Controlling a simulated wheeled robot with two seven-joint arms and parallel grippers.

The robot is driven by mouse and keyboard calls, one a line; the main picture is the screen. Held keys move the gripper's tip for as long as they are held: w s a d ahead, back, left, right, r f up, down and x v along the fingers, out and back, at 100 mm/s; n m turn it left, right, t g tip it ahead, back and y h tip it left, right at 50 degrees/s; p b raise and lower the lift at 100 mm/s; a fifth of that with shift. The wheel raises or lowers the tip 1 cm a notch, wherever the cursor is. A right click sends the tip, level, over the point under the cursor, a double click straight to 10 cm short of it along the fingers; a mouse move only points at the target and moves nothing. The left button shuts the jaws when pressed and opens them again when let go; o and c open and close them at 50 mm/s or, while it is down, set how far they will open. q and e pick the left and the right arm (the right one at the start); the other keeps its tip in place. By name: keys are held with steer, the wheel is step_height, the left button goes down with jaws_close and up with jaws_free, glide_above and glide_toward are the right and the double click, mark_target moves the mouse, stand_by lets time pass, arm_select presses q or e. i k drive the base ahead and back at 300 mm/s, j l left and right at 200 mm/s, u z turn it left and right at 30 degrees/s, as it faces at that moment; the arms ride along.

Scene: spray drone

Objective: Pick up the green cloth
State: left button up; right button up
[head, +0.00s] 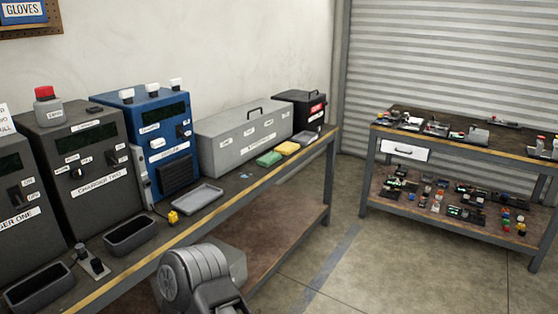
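The green cloth (269,159) is a small folded pad lying flat on the long workbench (312,150). It lies in front of the long grey box (243,140), towards the bench's front edge. A yellow cloth (288,148) lies just beyond it to the right, and a grey one (304,137) lies further right. Nothing covers the green cloth. A dark rounded link of my own arm shows at the bottom centre, well short of the cloths. Neither gripper's fingers can be seen.
A grey tray (192,199) and a small yellow item (173,216) lie nearer on the bench. A blue machine (160,140) and dark charger units (80,165) stand along the wall. A second bench (450,149) holds many small parts. Floor between benches is clear.

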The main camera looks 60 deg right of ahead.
mark_target(270, 159)
steer(key=z, duration=1.85)
steer(key=i+z, duration=0.2)
steer(key=i, duration=0.35)
steer(key=i+z, duration=0.2)
steer(key=i, duration=0.35)
steer(key=i+j+z, duration=0.2)
steer(key=i, duration=0.3)
steer(key=i+j+z, duration=0.2)
steer(key=i, duration=0.35)
steer(key=i+j+z, duration=0.15)
steer(key=i, duration=0.4)
